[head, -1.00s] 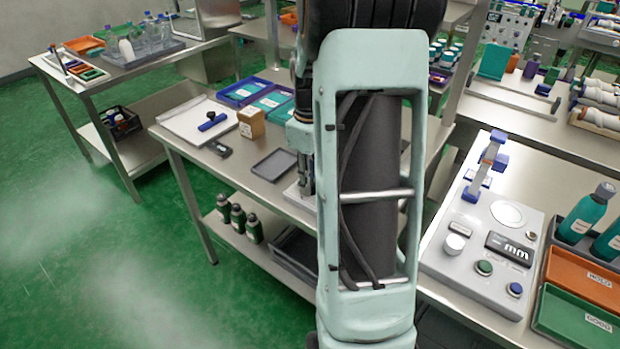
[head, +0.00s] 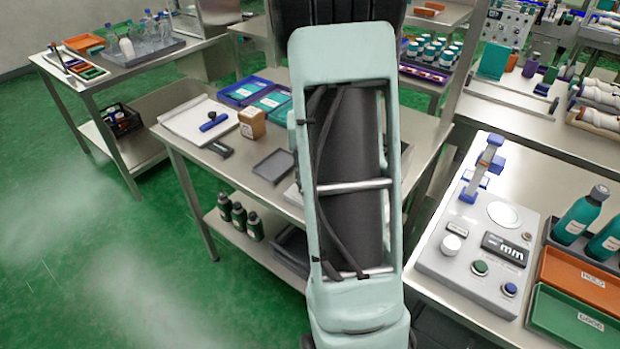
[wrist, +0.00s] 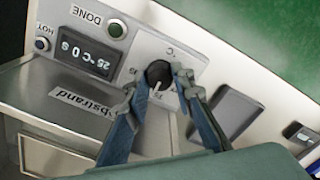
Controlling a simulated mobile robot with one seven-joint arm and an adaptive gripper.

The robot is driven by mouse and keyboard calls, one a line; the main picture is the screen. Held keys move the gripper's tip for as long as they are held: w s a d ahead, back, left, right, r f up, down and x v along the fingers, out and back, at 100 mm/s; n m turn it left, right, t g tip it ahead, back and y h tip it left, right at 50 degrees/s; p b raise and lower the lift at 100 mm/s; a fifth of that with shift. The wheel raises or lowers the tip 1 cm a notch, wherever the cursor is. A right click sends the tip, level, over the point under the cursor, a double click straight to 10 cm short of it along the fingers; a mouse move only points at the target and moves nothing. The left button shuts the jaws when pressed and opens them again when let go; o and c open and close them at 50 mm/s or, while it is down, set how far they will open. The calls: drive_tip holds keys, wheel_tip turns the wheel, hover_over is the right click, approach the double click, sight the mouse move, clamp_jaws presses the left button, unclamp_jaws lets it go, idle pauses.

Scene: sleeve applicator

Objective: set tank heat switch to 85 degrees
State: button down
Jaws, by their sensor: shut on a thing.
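In the wrist view, a black round knob (wrist: 158,73) with a white pointer line sits on a light grey control panel (wrist: 150,40). It is the heat switch by its °C marking; the scale numbers around it are too small or covered to read. My gripper (wrist: 161,82) is shut on the knob, one finger on each side. The panel shows upside down. Its dark display (wrist: 84,60) reads about 25 °C and 0 s. In the head view my arm hides the gripper and the panel.
A green DONE button (wrist: 116,29) and a small HOT lamp (wrist: 41,44) are near the display. A dark grey tray (wrist: 238,112) lies beside the panel. In the head view a gauge station (head: 470,265) stands at the right, and a grey tray (head: 273,166) lies on the middle table.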

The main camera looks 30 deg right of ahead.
drive_tip(key=m+p, duration=0.1)
drive_tip(key=m, duration=0.3)
drive_tip(key=shift+m, duration=0.4)
idle(0.4)
drive_tip(key=c, duration=1.7)
unclamp_jaws()
drive_tip(key=shift+o, duration=0.2)
wheel_tip(320, 180, up, 12)
